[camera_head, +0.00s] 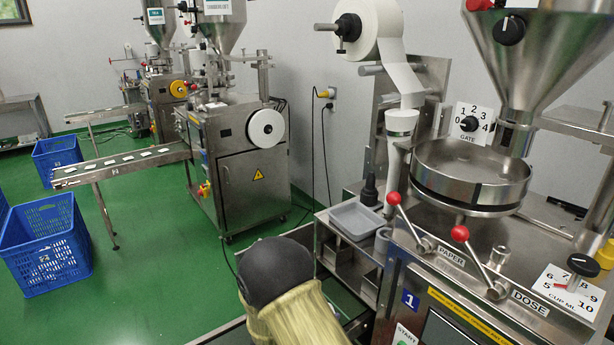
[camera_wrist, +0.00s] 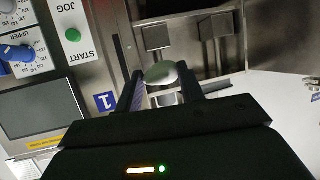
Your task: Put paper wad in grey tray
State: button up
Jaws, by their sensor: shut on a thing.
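The grey tray (camera_head: 357,218) is a shallow, empty-looking rectangular tray. In the head view it sits on a steel shelf at the left side of the near machine. My gripper (camera_wrist: 158,78) shows in the wrist view with its two dark fingers shut on a small, rounded, pale grey-green thing, which I take as the paper wad (camera_wrist: 162,73). The wad sits between the fingers, in front of the machine's steel face. In the head view my gripper and the wad are hidden; only my arm shows, low and left of the tray.
The near machine has red-knobbed levers (camera_head: 460,234), a steel bowl (camera_head: 470,175) and a paper roll (camera_head: 368,28) above the tray. A black-topped bottle (camera_head: 369,192) stands just behind the tray. Blue crates (camera_head: 45,245) stand on the green floor at left.

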jog(key=w+d+r+n+t+y+p, duration=0.2)
jog(key=w+d+n+y+p, duration=0.15)
jog(key=d, duration=0.45)
jog(key=s+d+f+n+t+y+p, duration=0.1)
jog(key=s+d+n+y+p, duration=0.1)
jog(key=s+n+y+p, duration=0.2)
jog(key=shift+s+d+f+n+y+p, duration=0.2)
jog(key=shift+s+d+n+y+p, duration=0.15)
jog(key=shift+s+y+p, duration=0.45)
jog(key=shift+s, duration=0.15)
jog(key=s+r+p, duration=0.4)
jog(key=r+p, duration=0.7)
jog(key=p, duration=0.6)
jog(key=shift+s+r, duration=0.2)
jog(key=shift+r, duration=0.05)
jog(key=shift+f, duration=0.1)
